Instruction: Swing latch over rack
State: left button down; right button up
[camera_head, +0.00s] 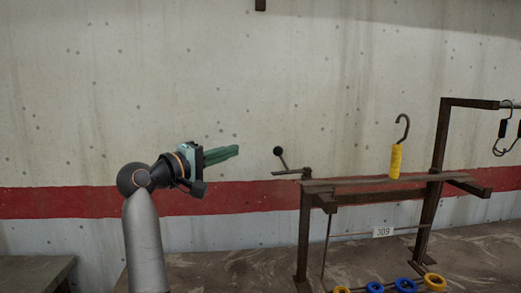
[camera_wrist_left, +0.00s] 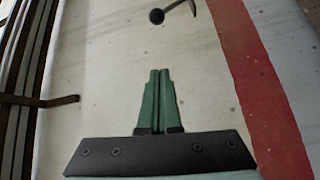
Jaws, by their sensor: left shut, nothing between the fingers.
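The rack (camera_head: 375,183) is a brown metal frame on the right in the head view. Its rails (camera_wrist_left: 30,90) run along the left edge of the left wrist view. The latch (camera_head: 283,160) is a dark lever with a ball end, at the rack's left end. It tilts up and left, away from the rack top. The latch ball (camera_wrist_left: 157,16) shows at the top of the left wrist view. My left gripper (camera_head: 236,151) has green fingers, shut and empty. It is left of the latch, apart from it. The fingertips (camera_wrist_left: 159,72) point toward the ball. My right gripper is not in view.
A hook with a yellow grip (camera_head: 396,161) stands up at the rack top. Dark-handled hooks (camera_head: 503,128) hang from a post at far right. Blue and yellow rings (camera_head: 405,285) sit low in front. A concrete wall (camera_head: 200,80) is behind.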

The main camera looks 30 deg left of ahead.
pick_arm(q)
jog(key=f+p+x, duration=0.1)
jog(key=p+x, duration=0.1)
jog(key=x, duration=0.8)
jog(key=shift+s+d, duration=0.55)
jog(key=shift+d, duration=0.3)
jog(key=shift+s+d, duration=0.5)
jog(key=shift+d, duration=0.35)
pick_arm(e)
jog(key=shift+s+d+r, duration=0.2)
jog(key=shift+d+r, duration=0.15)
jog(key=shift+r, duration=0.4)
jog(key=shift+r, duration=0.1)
pick_arm(q)
jog(key=shift+s+d+n+y+p, duration=0.2)
jog(key=shift+n+y+p, duration=0.1)
jog(key=shift+y+p, duration=0.15)
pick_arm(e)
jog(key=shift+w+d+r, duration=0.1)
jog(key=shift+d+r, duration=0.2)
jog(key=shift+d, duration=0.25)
